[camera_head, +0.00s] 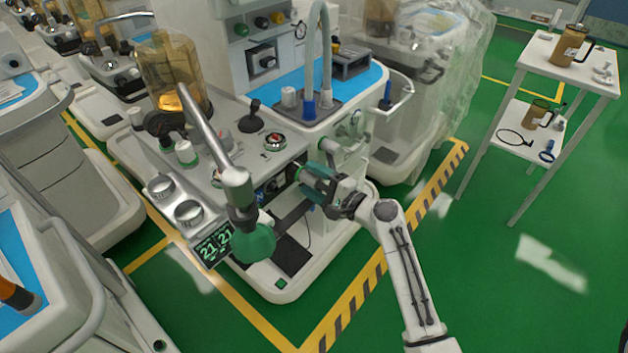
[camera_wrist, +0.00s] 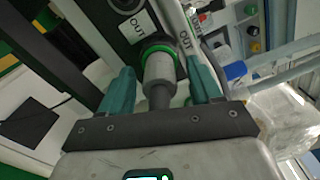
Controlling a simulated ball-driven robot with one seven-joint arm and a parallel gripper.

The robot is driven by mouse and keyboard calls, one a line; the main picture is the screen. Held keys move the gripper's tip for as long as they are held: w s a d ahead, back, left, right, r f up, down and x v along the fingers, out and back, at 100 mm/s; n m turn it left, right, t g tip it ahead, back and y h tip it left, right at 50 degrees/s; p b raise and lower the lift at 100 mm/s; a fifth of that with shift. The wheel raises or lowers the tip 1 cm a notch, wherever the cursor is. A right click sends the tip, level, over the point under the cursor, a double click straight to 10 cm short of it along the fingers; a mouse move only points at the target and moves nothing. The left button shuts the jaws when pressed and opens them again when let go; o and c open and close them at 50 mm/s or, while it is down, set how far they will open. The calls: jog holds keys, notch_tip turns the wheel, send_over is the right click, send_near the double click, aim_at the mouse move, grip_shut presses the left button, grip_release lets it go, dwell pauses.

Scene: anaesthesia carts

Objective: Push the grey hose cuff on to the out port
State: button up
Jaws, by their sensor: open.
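In the wrist view the grey hose cuff (camera_wrist: 158,68) lies between my fingers, its wide end against the green-ringed out port (camera_wrist: 157,47). It looks lined up with the port; how deeply it is seated I cannot tell. A narrower grey hose end (camera_wrist: 158,97) runs from the cuff towards my palm. My gripper (camera_wrist: 161,88) is open, one teal finger on each side of the cuff, with gaps showing. In the head view my gripper (camera_head: 308,184) is at the cart's front side, and its fingers and the cart hide the cuff.
Labels reading OUT (camera_wrist: 142,24) flank the port. A blue-and-white fitting (camera_wrist: 235,71) is close to the right finger. In the head view a green bag (camera_head: 256,243) and a display (camera_head: 213,244) hang left of my gripper. A white side table (camera_head: 567,75) stands right; green floor between is clear.

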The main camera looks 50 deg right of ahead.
jog(key=shift+s, duration=0.1)
jog(key=s, duration=1)
jog(key=shift+s+d+b, duration=0.15)
jog(key=shift+s+b, duration=0.15)
jog(key=shift+s, duration=0.05)
jog(key=s+a+f+n+g+y+p, duration=0.25)
jog(key=a+n+g, duration=0.25)
jog(key=a+n, duration=0.25)
jog(key=s+a+f+n+g+y+p, duration=0.2)
jog(key=s+a+f+n+g, duration=0.1)
jog(key=a+n+g, duration=0.4)
jog(key=s+r+n+g+h+p, duration=0.2)
jog(key=s+n+g+h, duration=0.3)
jog(key=s, duration=0.7)
jog(key=shift+s+a+n+p, duration=0.35)
jog(key=shift+a+n+p, duration=0.1)
jog(key=shift+n+p, duration=0.3)
